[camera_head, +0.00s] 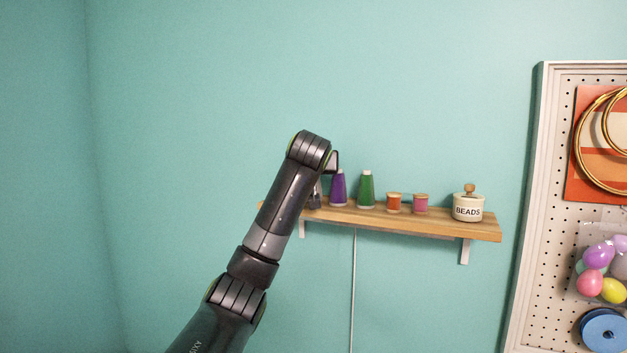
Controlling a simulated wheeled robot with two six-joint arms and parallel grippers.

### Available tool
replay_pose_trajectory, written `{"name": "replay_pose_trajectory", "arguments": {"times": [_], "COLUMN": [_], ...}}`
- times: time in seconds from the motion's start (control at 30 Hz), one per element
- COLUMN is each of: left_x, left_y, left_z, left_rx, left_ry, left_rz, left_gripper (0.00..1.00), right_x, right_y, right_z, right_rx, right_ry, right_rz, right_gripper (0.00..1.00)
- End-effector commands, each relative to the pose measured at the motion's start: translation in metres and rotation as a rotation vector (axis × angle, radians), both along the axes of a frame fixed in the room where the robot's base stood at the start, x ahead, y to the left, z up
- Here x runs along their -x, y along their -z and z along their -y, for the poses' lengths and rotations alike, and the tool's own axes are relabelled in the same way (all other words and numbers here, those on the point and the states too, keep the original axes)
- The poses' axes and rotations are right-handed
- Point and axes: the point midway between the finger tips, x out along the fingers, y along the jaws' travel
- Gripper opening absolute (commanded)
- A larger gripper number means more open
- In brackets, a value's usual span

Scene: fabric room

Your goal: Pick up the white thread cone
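My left arm comes in from the bottom left and reaches up to the wooden wall shelf (400,218). My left gripper (315,200) is at the shelf's left end, just left of the purple thread cone (338,188). Only a small dark part of the gripper shows beyond my arm, so I cannot tell whether it is open or holds anything. No white thread cone can be seen; my arm covers the left end of the shelf. My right gripper is out of view.
On the shelf, left to right, stand the purple cone, a green thread cone (367,190), an orange spool (394,202), a pink spool (420,204) and a BEADS jar (468,207). A pegboard (557,200) stands at the right. The wall above the shelf is clear.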

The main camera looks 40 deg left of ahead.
Motion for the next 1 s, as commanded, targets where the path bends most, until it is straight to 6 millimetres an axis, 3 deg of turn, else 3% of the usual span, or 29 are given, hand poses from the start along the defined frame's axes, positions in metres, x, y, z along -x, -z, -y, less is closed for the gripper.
{"name": "replay_pose_trajectory", "arguments": {"times": [0.17, 0.53, 1.0], "left_x": [-0.0001, 0.0, -0.0002], "left_y": [0.0007, 0.0003, -0.0079], "left_z": [0.0002, 0.0003, 0.0004], "left_rx": [0.0, 0.0, 0.001], "left_ry": [0.0, 0.0, 0.0], "left_rz": [0.0, 0.0, 0.004], "left_gripper": [0.49, 0.02, 0.01], "right_x": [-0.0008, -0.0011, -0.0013], "right_y": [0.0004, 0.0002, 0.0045], "right_z": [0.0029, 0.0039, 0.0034], "right_rx": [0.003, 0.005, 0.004], "right_ry": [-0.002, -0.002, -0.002], "right_rz": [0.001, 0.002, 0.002], "right_gripper": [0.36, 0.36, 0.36]}}
